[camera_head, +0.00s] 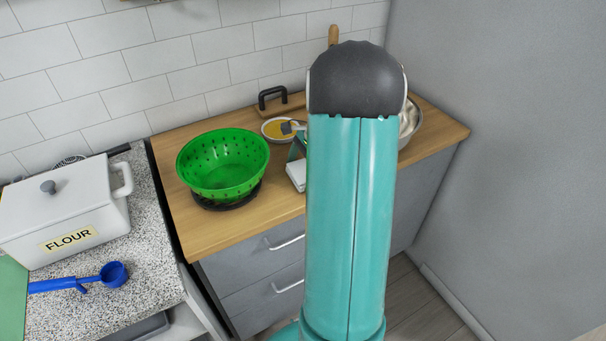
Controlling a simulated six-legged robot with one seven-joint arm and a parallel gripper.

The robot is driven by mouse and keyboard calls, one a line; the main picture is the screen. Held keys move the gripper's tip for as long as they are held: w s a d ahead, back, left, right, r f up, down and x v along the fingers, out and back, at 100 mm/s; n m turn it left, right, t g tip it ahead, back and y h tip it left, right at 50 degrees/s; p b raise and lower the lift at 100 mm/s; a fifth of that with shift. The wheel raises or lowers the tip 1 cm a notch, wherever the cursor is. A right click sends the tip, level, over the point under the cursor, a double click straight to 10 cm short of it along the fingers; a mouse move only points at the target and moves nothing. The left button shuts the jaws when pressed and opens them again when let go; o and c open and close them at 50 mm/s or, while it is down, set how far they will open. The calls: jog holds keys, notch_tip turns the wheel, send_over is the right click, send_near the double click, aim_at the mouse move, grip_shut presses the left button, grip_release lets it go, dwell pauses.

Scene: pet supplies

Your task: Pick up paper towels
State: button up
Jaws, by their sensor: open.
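No paper towels can be made out for certain. My teal arm with its dark rounded joint stands in the middle of the view and covers much of the wooden counter (250,225). My gripper (291,127) shows only as a small grey and teal sliver past the arm's left side, over the counter near the yellow-filled dish; most of it is hidden. A whitish flat-sided object (296,174) shows partly just below it, and I cannot tell what it is. No held object is visible.
A green colander (222,170) stands on the counter's left part. Behind are a yellow-filled dish (277,130) and a board with a black handle (272,94). A bowl (410,120) is partly hidden at right. A flour box (66,213) and blue scoop (112,274) lie left.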

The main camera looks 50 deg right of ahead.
aim_at(302, 171)
jog(key=c, duration=0.8)
jog(key=shift+o, duration=0.2)
jog(key=shift+r, duration=0.1)
notch_tip(302, 171, up, 10)
jog(key=o, duration=0.4)
jog(key=c, duration=0.3)
jog(key=shift+c, duration=0.2)
